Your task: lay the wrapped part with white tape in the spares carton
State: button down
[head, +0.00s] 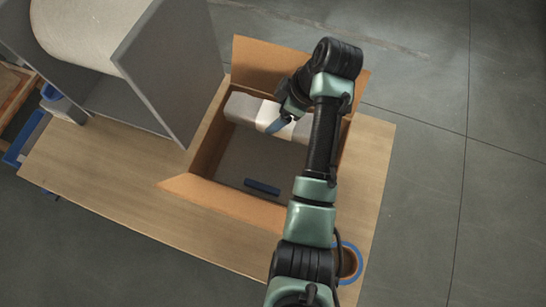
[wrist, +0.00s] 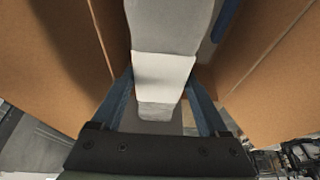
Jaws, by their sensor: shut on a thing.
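The wrapped part (head: 243,108) is a long pale grey bundle with a white tape band (wrist: 163,68) around its middle. My gripper (head: 278,125) is shut on it, with a blue finger on each side of the taped section in the wrist view. The open cardboard carton (head: 225,199) stands on the wooden table with its flaps spread. The part lies across the carton's far side, within its opening in the head view. I cannot tell whether it touches the carton floor. My gripper and arm hide its right portion.
A dark blue bar (head: 262,187) lies on the carton floor nearer the front; its edge also shows in the wrist view (wrist: 225,20). A grey panelled stand (head: 170,75) with a large pale roll (head: 85,30) rises left of the carton. A blue-rimmed round container (head: 352,262) is at lower right.

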notch_tip(320, 180, down, 12)
jog(key=shift+f+b, duration=0.1)
jog(key=shift+b, duration=0.95)
jog(key=shift+f+b, duration=0.5)
jog(key=shift+f, duration=0.1)
grip_release()
jog(key=shift+r, duration=0.1)
